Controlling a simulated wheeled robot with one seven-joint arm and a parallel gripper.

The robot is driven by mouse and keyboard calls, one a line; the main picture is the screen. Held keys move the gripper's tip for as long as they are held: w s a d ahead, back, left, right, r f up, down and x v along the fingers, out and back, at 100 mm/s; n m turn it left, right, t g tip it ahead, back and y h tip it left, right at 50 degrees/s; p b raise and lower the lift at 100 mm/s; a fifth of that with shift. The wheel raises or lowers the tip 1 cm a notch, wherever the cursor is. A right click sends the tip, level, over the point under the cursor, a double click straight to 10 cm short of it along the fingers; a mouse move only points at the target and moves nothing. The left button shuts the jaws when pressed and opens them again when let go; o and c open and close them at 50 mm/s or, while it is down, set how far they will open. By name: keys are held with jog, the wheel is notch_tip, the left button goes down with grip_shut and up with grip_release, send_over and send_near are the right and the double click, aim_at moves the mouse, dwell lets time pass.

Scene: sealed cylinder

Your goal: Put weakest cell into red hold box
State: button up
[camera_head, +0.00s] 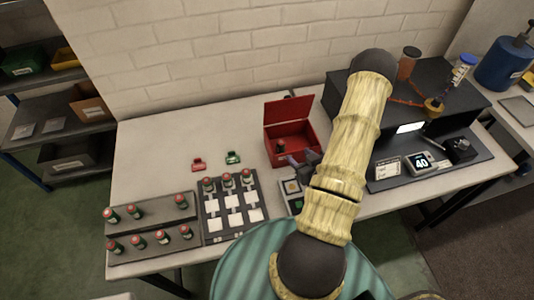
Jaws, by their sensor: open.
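The red hold box (293,110) stands open with its lid up, near the middle of the table. A small dark cell with a red top (281,147) shows inside it, near the front left corner. My gripper (295,165) is open, just in front of the box's front wall, and partly hidden by my arm. I see nothing between its fingers. Several green cells with red tops stand in the grey two-row rack (148,227) at the left. Three more cells (228,181) stand along the back row of the dark tray with white squares (213,226). I cannot tell from sight which cell is weakest.
A red tag (198,164) and a green tag (233,158) lie behind the tray. A small device (291,189) is partly hidden under my gripper. A meter reading 40 (421,163) stands at the right. Clear table lies left of the box.

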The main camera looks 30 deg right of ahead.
jog(key=w+a+r+n+g, duration=0.2)
jog(key=w+a+r+g, duration=0.4)
jog(key=a+r, duration=0.15)
jog(key=s+a+r+g, duration=0.2)
jog(key=s+a+r, duration=0.2)
jog(key=a, duration=0.3)
jog(key=s+a+r+m+g, duration=0.1)
jog(key=s+a+r+g, duration=0.1)
jog(key=s+a+r, duration=0.2)
notch_tip(320, 180, up, 3)
jog(key=a, duration=0.3)
jog(key=shift+s+g+y, duration=0.25)
jog(key=shift+g+y, duration=0.15)
jog(key=shift+d, duration=0.1)
